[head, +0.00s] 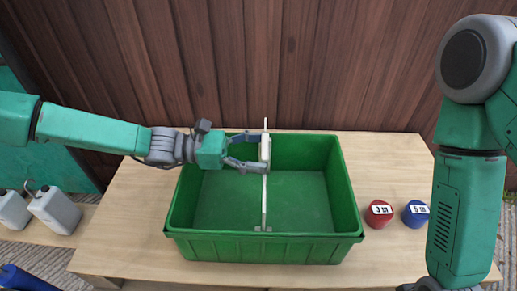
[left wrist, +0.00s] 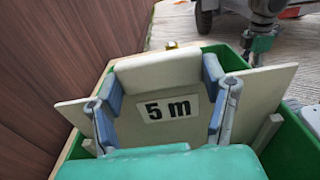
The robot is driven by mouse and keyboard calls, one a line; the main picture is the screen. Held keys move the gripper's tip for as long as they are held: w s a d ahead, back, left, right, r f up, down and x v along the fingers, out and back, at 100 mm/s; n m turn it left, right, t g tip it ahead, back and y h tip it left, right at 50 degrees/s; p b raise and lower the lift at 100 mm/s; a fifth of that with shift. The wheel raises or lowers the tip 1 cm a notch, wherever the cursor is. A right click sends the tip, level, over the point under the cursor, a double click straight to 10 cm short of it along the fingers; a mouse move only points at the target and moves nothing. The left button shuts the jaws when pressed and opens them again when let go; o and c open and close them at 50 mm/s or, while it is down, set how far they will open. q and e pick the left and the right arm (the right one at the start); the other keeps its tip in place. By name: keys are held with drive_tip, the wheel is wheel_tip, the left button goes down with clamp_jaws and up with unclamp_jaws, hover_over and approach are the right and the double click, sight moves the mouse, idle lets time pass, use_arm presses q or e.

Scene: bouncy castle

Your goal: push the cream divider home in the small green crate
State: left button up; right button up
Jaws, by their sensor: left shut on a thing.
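The small green crate (head: 285,250) stands on a wooden table. The cream divider (head: 264,200) shows nearly edge-on in the head view, running front to back across the crate's middle. In the left wrist view the divider (left wrist: 145,75) is a wide board with a "5 m" label, its ends reaching the crate sides. Its far upper end rises above the back rim. A pale guide piece (head: 263,229) is at its near end; how deep it sits is unclear. My left gripper (head: 262,152) is shut on the divider's upper part, fingers on either side of the label.
A red "3 m" pot (head: 379,214) and a blue "5 m" pot (head: 416,213) stand right of the crate. White jugs (head: 55,210) stand at the left. A wooden wall (head: 300,60) rises behind. My right arm (head: 465,210) hangs at the right; its gripper is unclear.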

use_arm(q)
drive_tip(key=shift+f+b, duration=1.35)
drive_tip(key=shift+f, duration=0.95)
drive_tip(key=shift+s+f, duration=0.1)
drive_tip(key=shift+f, duration=0.05)
